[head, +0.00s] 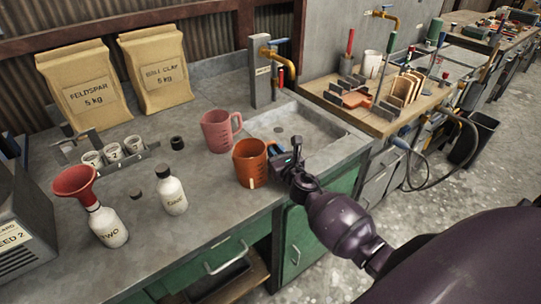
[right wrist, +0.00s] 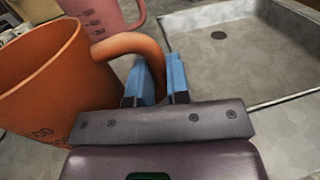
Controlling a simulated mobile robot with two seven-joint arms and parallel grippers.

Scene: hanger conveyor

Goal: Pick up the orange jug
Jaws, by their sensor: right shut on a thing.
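The orange jug (head: 250,164) stands upright on the grey counter, near its front edge and left of the sink. My right gripper (head: 276,158) reaches it from the right, at the handle side. In the right wrist view the jug (right wrist: 45,85) fills the left side, and its handle (right wrist: 135,45) curves down to the blue fingers of my gripper (right wrist: 160,80). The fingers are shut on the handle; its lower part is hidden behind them. I cannot tell whether the jug's base touches the counter. My left gripper is not in view.
A pink jug (head: 219,130) stands just behind the orange one. The sunken sink (head: 310,128) and its tap (head: 276,65) are to the right. White bottles (head: 172,190), one with a red funnel (head: 75,182), stand to the left. Open counter lies between bottles and jug.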

